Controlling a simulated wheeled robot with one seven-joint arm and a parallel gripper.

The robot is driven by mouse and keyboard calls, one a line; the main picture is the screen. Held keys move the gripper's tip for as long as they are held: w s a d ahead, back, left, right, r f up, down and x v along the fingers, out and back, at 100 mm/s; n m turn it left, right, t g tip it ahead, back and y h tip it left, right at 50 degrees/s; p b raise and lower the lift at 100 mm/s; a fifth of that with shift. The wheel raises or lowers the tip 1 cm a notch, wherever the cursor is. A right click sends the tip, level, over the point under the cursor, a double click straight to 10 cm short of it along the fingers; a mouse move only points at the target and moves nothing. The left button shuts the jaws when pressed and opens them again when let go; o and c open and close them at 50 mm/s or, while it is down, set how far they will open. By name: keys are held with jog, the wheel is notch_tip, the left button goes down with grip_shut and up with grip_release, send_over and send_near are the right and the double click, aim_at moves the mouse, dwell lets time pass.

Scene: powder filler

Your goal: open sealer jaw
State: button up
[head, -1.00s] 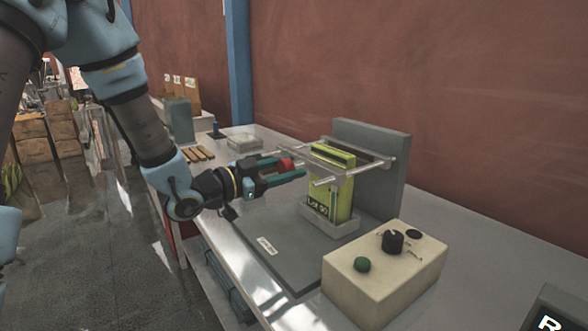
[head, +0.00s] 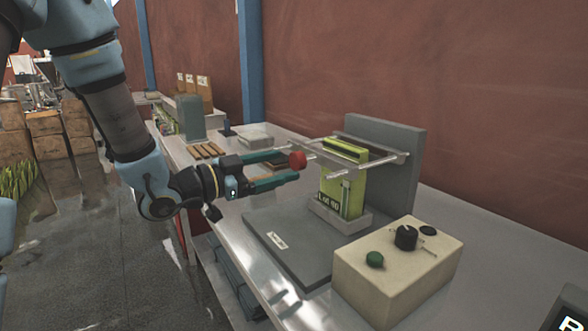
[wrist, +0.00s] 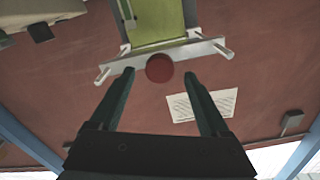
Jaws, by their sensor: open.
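The sealer (head: 415,175) has a grey upright back plate with a metal jaw frame (head: 393,158) reaching out from it. A red ball knob (head: 297,160) sits on the jaw's left end; it also shows in the wrist view (wrist: 159,68). A yellow-green pouch (head: 345,180) stands upright in a pale holder under the jaw, its top between the bars. My gripper (head: 290,168) is open, its two teal fingers pointing at the knob. In the wrist view the knob lies just beyond and between the fingertips (wrist: 159,76). I cannot tell whether any finger touches it.
A cream control box (head: 395,275) with a green button and black knob stands at the front right. A grey base plate (head: 285,245) lies below my gripper. Wooden sticks (head: 206,150) and a grey block (head: 191,118) are farther back on the table.

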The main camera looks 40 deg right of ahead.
jog(key=a+b, duration=0.1)
jog(key=a, duration=0.4)
jog(key=shift+w+a, duration=0.1)
dwell(0.3)
jog(key=w+a+f+n+t+y, duration=0.4)
jog(key=w+a+n+t+y, duration=0.1)
jog(key=w+a, duration=0.3)
jog(key=w+a+f+n+t+y, duration=0.4)
jog(key=w+a+f+n+y, duration=0.1)
jog(key=w+a, duration=0.25)
jog(key=s+a+f+n+g+y, duration=0.1)
jog(key=s+a+f+n+y, duration=0.15)
jog(key=a, duration=0.45)
jog(key=s+a+f+n+g+y, duration=0.1)
jog(key=a+n+y, duration=0.3)
jog(key=a, duration=0.3)
jog(key=s+a+n+g+y, duration=0.1)
jog(key=s+a+n+g, duration=0.3)
jog(key=s, duration=0.5)
jog(key=shift+a+f, duration=0.35)
jog(key=shift+f, duration=0.05)
